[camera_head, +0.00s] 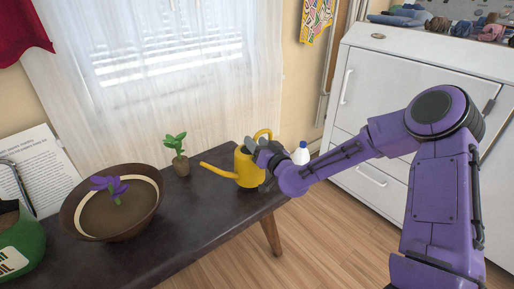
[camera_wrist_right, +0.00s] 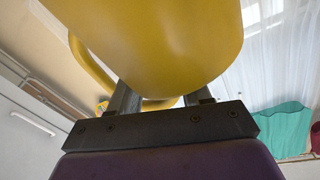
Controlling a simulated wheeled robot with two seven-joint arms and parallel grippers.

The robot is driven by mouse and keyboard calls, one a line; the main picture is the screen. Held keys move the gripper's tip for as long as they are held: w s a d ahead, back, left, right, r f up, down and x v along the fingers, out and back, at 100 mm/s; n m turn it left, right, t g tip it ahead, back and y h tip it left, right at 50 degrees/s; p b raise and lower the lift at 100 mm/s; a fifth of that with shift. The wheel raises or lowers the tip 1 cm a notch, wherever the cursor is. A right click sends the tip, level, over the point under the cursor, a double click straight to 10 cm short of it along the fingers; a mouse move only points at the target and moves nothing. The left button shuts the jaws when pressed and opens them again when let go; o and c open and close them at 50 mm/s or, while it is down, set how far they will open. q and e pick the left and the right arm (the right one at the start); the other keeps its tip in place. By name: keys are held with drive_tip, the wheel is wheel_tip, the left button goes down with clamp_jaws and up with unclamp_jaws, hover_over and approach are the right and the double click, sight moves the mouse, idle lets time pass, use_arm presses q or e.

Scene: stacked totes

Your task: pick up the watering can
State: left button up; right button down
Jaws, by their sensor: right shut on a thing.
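The yellow watering can (camera_head: 246,170) stands upright near the right end of the dark table, its spout pointing left. My right gripper (camera_head: 256,148) is at the can's upper right side, by its handle, and is shut on it. In the right wrist view the yellow body of the can (camera_wrist_right: 165,40) fills the top, with a curved yellow handle at its left. The right gripper's fingers (camera_wrist_right: 160,100) reach up to the can there, and the can hides their tips. My left gripper is in neither view.
The dark table (camera_head: 190,210) also bears a brown bowl (camera_head: 75,222) with a purple flower, a small potted plant (camera_head: 179,160) and a green bag (camera_head: 22,250). A white bottle (camera_head: 301,153) shows behind my right arm. A white cabinet (camera_head: 385,90) stands at the right.

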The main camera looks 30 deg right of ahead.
drive_tip(key=s+r+p, duration=0.1)
drive_tip(key=r, duration=0.1)
drive_tip(key=s+a+r, duration=0.1)
drive_tip(key=r, duration=0.1)
drive_tip(key=s+a+r+p, duration=0.1)
drive_tip(key=shift+s+r+p, duration=0.25)
drive_tip(key=shift+r+p, duration=0.05)
drive_tip(key=shift+r, duration=0.1)
drive_tip(key=s+a+r+p, duration=0.3)
drive_tip(key=s+a+p, duration=0.1)
drive_tip(key=s+p, duration=0.4)
drive_tip(key=shift+s+r, duration=0.15)
drive_tip(key=shift+r, duration=0.15)
drive_tip(key=shift+a, duration=0.1)
